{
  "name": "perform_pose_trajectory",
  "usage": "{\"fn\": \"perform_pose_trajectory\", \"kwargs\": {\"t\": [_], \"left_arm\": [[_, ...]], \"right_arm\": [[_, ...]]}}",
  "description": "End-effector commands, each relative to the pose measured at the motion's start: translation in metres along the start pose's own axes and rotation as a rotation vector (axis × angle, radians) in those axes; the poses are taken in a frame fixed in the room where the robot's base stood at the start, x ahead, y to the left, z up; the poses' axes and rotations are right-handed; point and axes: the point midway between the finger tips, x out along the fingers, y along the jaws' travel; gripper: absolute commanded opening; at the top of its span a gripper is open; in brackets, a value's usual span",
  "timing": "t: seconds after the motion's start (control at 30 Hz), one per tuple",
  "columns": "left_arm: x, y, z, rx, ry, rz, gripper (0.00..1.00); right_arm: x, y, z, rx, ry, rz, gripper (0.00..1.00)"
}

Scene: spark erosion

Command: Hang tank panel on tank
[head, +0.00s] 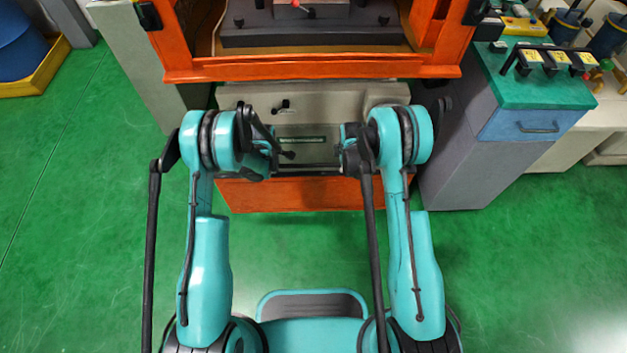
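The orange tank (310,69) stands at the top centre of the head view, its near rim running across and its dark inside showing. Below it, a pale grey panel (318,131), which looks like the tank panel, shows between my two grippers. My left gripper (277,150) is at its left side and my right gripper (350,150) at its right side, roughly level with each other. My wrists and arm links cover much of both grippers. I cannot tell whether the fingers touch or grip the panel.
An orange base part (300,197) lies below the grippers. A grey cabinet with a green top (545,90) stands close on the right and carries small tools. A blue drum (20,45) in a yellow tray is at far left.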

Motion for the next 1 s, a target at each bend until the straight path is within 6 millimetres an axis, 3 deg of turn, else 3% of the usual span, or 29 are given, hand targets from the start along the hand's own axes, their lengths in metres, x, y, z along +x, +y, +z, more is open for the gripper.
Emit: {"fn": "perform_pose_trajectory", "kwargs": {"t": [0.37, 1.0], "left_arm": [[-0.005, 0.001, 0.0, 0.0, -0.001, 0.001, 0.0], [-0.094, 0.019, 0.0, 0.0, -0.001, 0.001, 0.0]], "right_arm": [[-0.005, 0.002, 0.0, 0.0, 0.001, 0.001, 0.0], [-0.094, 0.019, 0.0, 0.0, 0.001, 0.001, 0.0]]}}
